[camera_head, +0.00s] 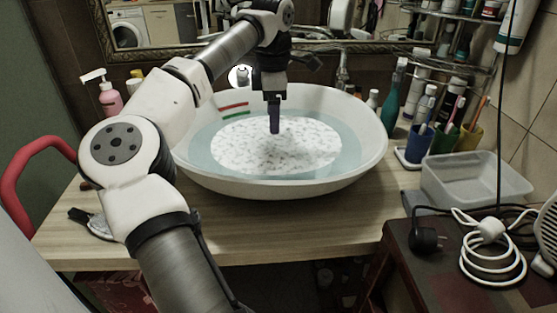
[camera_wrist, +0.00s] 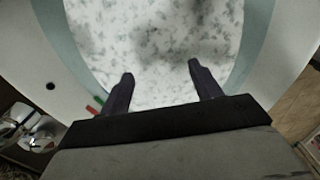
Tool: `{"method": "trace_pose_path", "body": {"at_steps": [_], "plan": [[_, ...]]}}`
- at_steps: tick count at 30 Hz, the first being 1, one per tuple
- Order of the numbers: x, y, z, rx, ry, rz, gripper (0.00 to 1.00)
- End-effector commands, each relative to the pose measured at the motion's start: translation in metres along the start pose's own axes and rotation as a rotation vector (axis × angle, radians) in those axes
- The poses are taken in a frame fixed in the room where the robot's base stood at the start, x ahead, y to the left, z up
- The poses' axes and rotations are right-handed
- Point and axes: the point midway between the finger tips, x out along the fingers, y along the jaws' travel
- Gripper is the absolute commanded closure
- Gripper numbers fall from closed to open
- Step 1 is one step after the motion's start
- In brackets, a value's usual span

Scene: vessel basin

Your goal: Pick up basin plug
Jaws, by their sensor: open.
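The white oval basin (camera_head: 345,170) stands on the wooden counter and holds clear water over a white, grey-speckled bottom (camera_head: 285,152). It also fills much of the wrist view, with its pale wall (camera_wrist: 35,60) at the left. I cannot make out the basin plug in either view. My gripper (camera_head: 275,130) points down over the speckled bottom; its exact height above it is unclear. In the wrist view its two dark fingers (camera_wrist: 160,72) are apart with nothing between them. A dark blurred shadow lies on the bottom ahead of them.
Red and green marks (camera_head: 233,108) are on the basin's inner wall. Cups with toothbrushes (camera_head: 445,138) and a clear plastic tub (camera_head: 475,182) stand to the right. A pink soap bottle (camera_head: 109,99) is at the left. The mirror is behind. The front counter is mostly clear.

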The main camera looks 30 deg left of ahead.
Motion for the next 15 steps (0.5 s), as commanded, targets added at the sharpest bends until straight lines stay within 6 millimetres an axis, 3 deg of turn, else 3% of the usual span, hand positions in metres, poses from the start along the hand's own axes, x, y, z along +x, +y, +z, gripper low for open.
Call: {"method": "trace_pose_path", "body": {"at_steps": [6, 15], "plan": [[0.04, 0.0, 0.001, 0.001, -0.002, -0.002, 0.37], [0.059, 0.0, 0.003, 0.0, -0.003, -0.001, 0.37]]}}
